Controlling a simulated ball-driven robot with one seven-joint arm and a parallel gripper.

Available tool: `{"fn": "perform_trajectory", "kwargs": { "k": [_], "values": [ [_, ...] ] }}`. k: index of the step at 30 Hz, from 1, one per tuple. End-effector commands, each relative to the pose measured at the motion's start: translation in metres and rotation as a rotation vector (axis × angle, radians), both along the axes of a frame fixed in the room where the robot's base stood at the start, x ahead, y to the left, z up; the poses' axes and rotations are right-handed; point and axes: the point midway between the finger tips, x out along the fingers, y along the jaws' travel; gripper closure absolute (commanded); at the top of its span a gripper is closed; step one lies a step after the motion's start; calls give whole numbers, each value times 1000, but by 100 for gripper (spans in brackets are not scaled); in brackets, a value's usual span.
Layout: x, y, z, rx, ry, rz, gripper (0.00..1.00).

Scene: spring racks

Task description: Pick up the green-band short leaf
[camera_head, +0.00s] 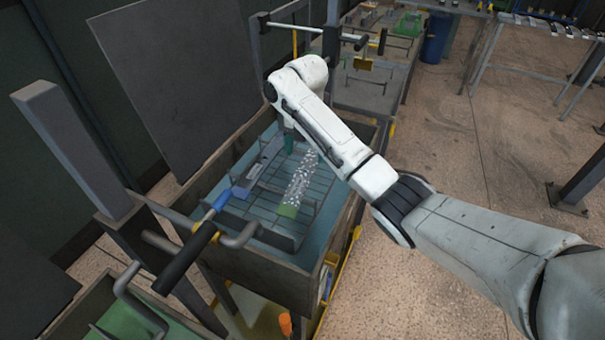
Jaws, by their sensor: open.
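A speckled grey-white leaf (299,179) with a green band (288,210) at its near end lies on the wire rack in the blue-lined tank (318,236). My white arm reaches in from the right and bends down over the tank's far part. My gripper (299,150) is mostly hidden behind my arm; two dark green finger-like tips show near the leaf's far end. It is open, and the leaf lies below it on the rack. I cannot tell whether the tips touch the leaf.
Thin upright rack bars and a darker grey strip (262,165) stand left of the leaf. A dark panel (180,75) rises behind. Another tank (375,85) stands beyond.

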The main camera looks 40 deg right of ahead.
Motion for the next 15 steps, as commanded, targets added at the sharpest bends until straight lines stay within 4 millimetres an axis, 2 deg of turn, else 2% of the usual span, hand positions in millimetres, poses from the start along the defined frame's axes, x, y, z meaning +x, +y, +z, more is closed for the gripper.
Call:
{"fn": "perform_trajectory", "kwargs": {
  "k": [8, 15],
  "values": [
    [-1, 1, -20, 0, 1, -2, 17],
    [-1, 4, -54, -2, 1, -2, 17]
  ]
}}
